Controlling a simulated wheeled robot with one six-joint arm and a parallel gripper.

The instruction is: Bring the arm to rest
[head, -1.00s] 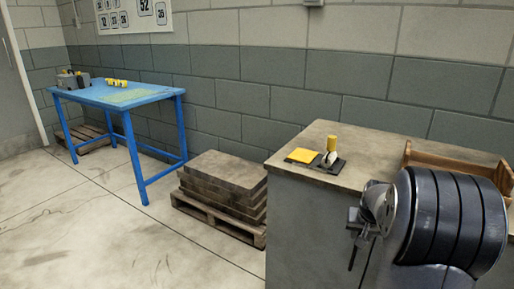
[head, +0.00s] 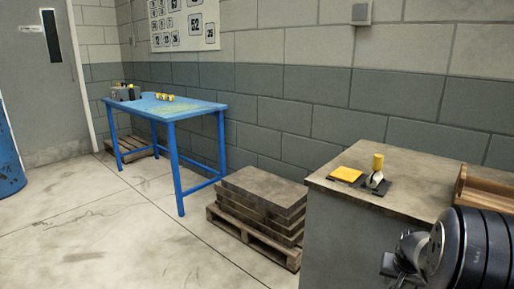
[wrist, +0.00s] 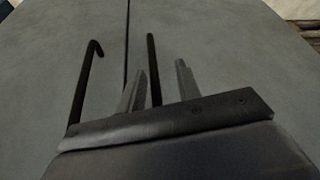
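My arm shows at the lower right of the head view, in front of the grey cabinet (head: 335,240). My gripper (head: 392,268) is low beside the cabinet and partly cut off by the frame's bottom edge. In the wrist view my gripper (wrist: 158,78) has its two fingers apart, with nothing between them. It faces a grey surface with a dark vertical seam and two black bars, one of them hooked at its end.
A yellow pad (head: 346,174) and a dark stand with a yellow-topped item (head: 377,163) sit on the cabinet, near a wooden tray (head: 485,190). A stacked pallet (head: 262,192), a blue table (head: 175,110) and a blue drum (head: 8,155) stand left. The floor in front is clear.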

